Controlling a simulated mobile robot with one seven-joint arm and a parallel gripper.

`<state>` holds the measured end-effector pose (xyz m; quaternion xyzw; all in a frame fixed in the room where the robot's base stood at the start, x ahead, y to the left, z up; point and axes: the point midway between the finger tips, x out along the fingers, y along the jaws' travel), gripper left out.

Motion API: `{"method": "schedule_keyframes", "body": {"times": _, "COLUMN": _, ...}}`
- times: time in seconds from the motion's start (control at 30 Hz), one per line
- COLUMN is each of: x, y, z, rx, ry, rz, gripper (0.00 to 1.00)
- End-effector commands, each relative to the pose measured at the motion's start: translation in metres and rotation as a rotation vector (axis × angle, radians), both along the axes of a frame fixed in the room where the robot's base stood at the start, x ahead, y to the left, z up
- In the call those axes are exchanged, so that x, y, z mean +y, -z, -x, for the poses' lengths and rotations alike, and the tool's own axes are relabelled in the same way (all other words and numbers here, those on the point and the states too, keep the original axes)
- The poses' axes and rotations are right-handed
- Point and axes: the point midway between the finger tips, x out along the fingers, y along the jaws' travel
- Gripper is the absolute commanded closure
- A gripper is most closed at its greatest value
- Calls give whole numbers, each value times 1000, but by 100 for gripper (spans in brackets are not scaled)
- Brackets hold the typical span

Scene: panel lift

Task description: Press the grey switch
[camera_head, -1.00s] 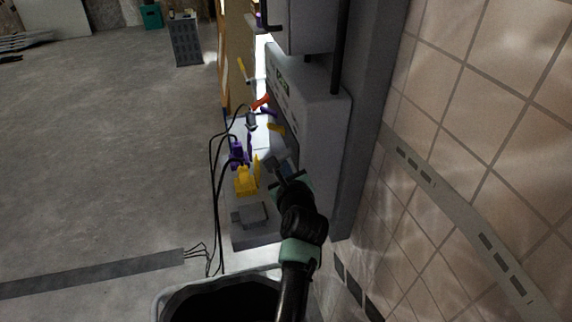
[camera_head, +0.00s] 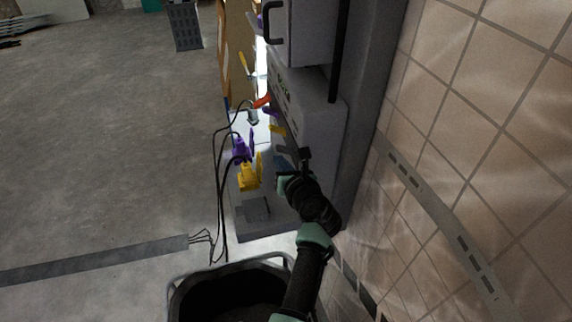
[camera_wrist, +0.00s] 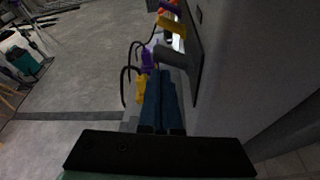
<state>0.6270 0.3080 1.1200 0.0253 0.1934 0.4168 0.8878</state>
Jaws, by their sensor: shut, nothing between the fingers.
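A grey switch (camera_wrist: 176,57) sticks out from the panel as a stubby lever in the wrist view, just beyond my fingertips. My gripper (camera_wrist: 161,76) is shut, its blue fingers side by side with nothing between them. It points toward the switch; I cannot tell whether they touch. In the head view my gripper (camera_head: 284,162) is low beside the grey panel box (camera_head: 312,105), and the grey switch is hard to pick out there. A yellow switch (camera_wrist: 172,27) sits beyond the grey one. It also shows in the head view (camera_head: 277,130).
A purple plug (camera_head: 240,148) and a yellow plug (camera_head: 247,178) with black cables stand left of my gripper. An orange-red handle (camera_head: 262,101) is farther back. A tiled wall (camera_head: 470,130) bounds the right. A dark bin (camera_head: 230,290) is in front; the left floor is open.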

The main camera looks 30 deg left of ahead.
Motion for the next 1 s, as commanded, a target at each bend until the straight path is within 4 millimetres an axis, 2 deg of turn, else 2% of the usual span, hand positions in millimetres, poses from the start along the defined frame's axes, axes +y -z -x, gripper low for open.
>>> {"method": "schedule_keyframes", "body": {"times": 0.4, "x": 0, "y": -15, "z": 0, "rx": -1, "ry": 0, "rz": 2, "gripper": 100}}
{"method": "schedule_keyframes", "body": {"times": 0.8, "x": 0, "y": -18, "z": -1, "rx": -6, "ry": 1, "rz": 0, "gripper": 100}}
{"method": "schedule_keyframes", "body": {"times": 1.0, "x": -9, "y": -28, "z": -2, "rx": -4, "ry": 4, "rz": -2, "gripper": 100}}
